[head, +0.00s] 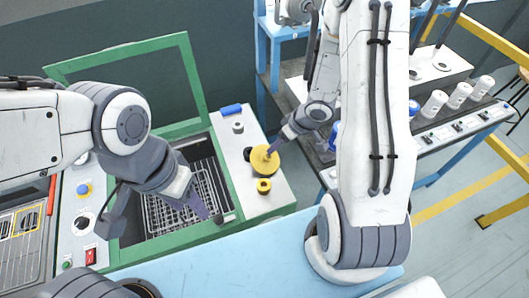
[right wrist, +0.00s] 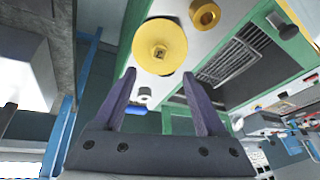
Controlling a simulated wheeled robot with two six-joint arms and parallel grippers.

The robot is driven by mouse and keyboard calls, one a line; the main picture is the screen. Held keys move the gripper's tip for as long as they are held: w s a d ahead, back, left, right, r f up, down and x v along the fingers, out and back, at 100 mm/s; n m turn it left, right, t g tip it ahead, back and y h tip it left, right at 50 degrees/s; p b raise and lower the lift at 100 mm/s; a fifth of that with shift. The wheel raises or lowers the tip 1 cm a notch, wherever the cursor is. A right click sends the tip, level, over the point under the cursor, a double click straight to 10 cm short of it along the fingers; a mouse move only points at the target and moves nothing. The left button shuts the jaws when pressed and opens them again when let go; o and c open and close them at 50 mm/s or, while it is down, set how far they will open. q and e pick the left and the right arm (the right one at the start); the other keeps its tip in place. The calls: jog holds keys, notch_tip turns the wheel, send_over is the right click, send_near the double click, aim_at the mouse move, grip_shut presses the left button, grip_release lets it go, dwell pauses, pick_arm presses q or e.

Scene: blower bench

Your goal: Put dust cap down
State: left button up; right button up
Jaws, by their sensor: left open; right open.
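The dust cap looks to be the round yellow disc (head: 262,163) on the white strip at the right of the green-framed basin. In the right wrist view the disc (right wrist: 160,42) shows face-on with a small dark square at its centre, just beyond the fingertips. My right gripper (head: 272,151) is at the disc's upper right edge in the head view. Its fingers (right wrist: 159,82) are apart with nothing between them; whether they touch the disc I cannot tell. My left gripper (head: 200,207) is open and empty over the basin.
A small yellow ring (head: 264,187) lies below the disc. A white and dark cylinder (head: 238,127) and a blue block (head: 231,110) sit above it. The green-framed basin (head: 226,160) holds a wire rack (head: 176,212). White bottles (head: 459,96) stand on a bench at right.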

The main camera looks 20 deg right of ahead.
jog(key=b, duration=0.2)
send_over(268, 156)
jog(key=s+d, duration=0.2)
jog(key=f, duration=0.4)
jog(key=shift+w+a+f, duration=0.15)
jog(key=shift+a+f, duration=0.1)
jog(key=shift+f, duration=0.1)
jog(key=shift+x, duration=2.75)
jog(key=shift+w+r, duration=0.1)
grip_shut()
